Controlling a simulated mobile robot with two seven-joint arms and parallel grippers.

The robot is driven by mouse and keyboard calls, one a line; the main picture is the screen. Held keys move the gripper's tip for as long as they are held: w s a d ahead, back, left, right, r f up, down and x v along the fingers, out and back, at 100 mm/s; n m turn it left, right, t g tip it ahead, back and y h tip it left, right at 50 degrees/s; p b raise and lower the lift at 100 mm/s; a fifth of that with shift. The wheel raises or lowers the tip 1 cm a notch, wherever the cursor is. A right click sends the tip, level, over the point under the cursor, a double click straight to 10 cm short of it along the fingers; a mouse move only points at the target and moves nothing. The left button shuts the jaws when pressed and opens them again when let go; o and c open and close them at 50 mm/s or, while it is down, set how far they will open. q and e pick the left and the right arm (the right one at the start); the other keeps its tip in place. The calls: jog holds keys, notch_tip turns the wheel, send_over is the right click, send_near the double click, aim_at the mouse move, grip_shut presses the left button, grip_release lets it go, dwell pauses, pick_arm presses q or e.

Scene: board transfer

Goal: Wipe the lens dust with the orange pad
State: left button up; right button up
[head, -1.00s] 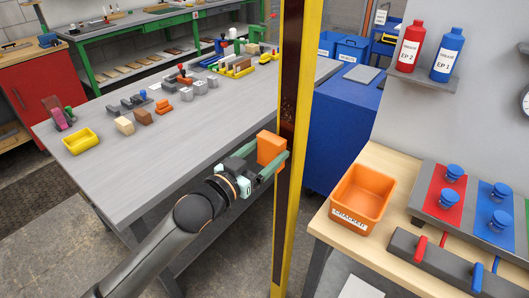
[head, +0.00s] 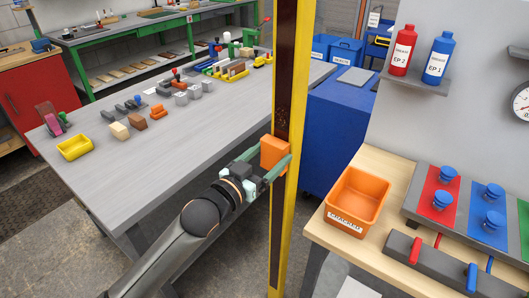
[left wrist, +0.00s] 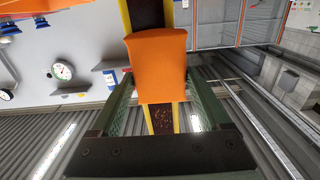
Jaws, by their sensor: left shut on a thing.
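The lens is a tall dark strip (head: 285,60) in a yellow upright frame (head: 306,80), standing in front of me. Brown dust specks (head: 284,127) show on the strip just above the pad, and also in the left wrist view (left wrist: 161,119). My left gripper (head: 270,168) is shut on the orange pad (head: 273,153), holding it upright between its fingers. In the head view the pad overlaps the strip's left part. I cannot tell whether it touches the strip. The pad also shows in the left wrist view (left wrist: 157,62), covering part of the strip. My right gripper is out of view.
A long grey table (head: 190,140) with several small blocks and a yellow bin (head: 75,146) lies left of the post. A blue cabinet (head: 335,130) stands behind.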

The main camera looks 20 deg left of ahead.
aim_at(265, 142)
pick_arm(q)
jog(key=d+r+p, duration=0.1)
jog(key=s+d+r+p, duration=0.1)
jog(key=r+p, duration=0.1)
jog(key=shift+d, duration=0.3)
jog(key=shift+w+a+p, duration=0.2)
jog(key=shift+a+p, duration=0.05)
jog(key=shift+a, duration=0.25)
jog(key=shift+w+a+p, duration=0.15)
jog(key=shift+a+p, duration=0.05)
jog(key=shift+a, duration=0.25)
jog(key=shift+w+a, duration=0.2)
jog(key=shift+a, duration=0.3)
jog(key=shift+w+a, duration=0.2)
jog(key=shift+a, duration=0.3)
jog(key=shift+r+p, duration=0.6)
jog(key=shift+r, duration=0.7)
jog(key=shift+s+d, duration=0.25)
jog(key=shift+d, duration=0.4)
jog(key=shift+s+d, duration=0.2)
jog(key=shift+d, duration=0.4)
jog(key=shift+s+d, duration=0.25)
jog(key=shift+d, duration=0.4)
jog(key=shift+r, duration=1.3)
jog(key=shift+w+a, duration=0.25)
jog(key=shift+a, duration=0.4)
jog(key=shift+w+a, duration=0.2)
jog(key=shift+a, duration=0.4)
jog(key=shift+w+a, duration=0.25)
jog(key=shift+a, duration=0.4)
